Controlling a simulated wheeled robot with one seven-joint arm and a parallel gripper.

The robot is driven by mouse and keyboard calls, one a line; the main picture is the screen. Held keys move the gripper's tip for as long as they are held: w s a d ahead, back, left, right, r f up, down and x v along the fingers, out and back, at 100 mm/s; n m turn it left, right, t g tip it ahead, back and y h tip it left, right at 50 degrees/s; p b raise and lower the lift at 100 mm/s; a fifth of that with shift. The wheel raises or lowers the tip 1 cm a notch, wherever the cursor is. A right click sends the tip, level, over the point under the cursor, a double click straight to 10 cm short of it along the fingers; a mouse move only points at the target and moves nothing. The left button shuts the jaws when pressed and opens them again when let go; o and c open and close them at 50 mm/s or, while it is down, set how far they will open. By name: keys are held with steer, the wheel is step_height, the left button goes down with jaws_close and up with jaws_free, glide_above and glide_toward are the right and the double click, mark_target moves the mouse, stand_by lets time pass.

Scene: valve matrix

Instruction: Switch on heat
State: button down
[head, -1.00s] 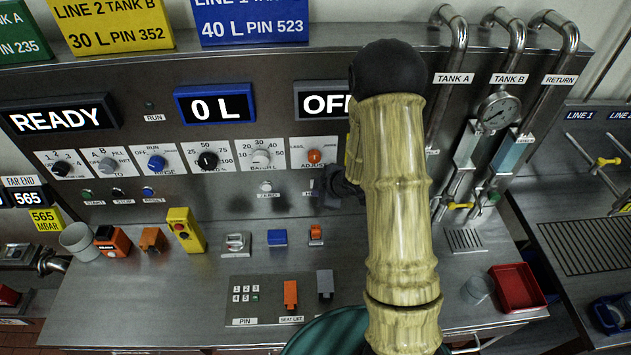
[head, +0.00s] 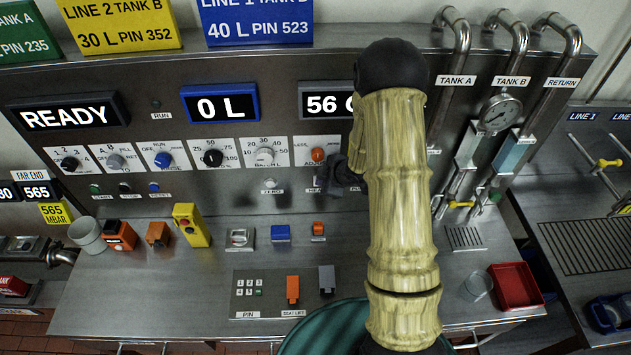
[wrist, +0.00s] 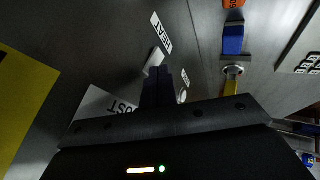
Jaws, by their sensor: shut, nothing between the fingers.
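My gripper (wrist: 158,82) is shut and empty; its dark fingers are close together in the wrist view. Their tips are right at a small pale toggle switch (wrist: 153,62) beside the white HEAT label (wrist: 162,33); I cannot tell if they touch it. In the head view my gripper (head: 322,184) is a dark shape at the panel, left of my arm and below the orange ADJUST knob (head: 318,154). It hides the heat switch there. The right display (head: 325,102) reads "56" and a partly hidden letter, cut off by my arm.
Other displays read READY (head: 67,115) and 0 L (head: 220,104). A row of knobs runs below them, with the blue RINSE knob (head: 163,160) among them. A yellow box (head: 191,225) stands on the bench. A red tray (head: 515,287) is at the right.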

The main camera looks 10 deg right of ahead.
steer(key=shift+a+r+p, duration=0.2)
steer(key=shift+r+p, duration=0.15)
steer(key=shift+r, duration=0.3)
steer(key=a+b+v, duration=0.1)
steer(key=v, duration=1.1)
steer(key=shift+s, duration=0.3)
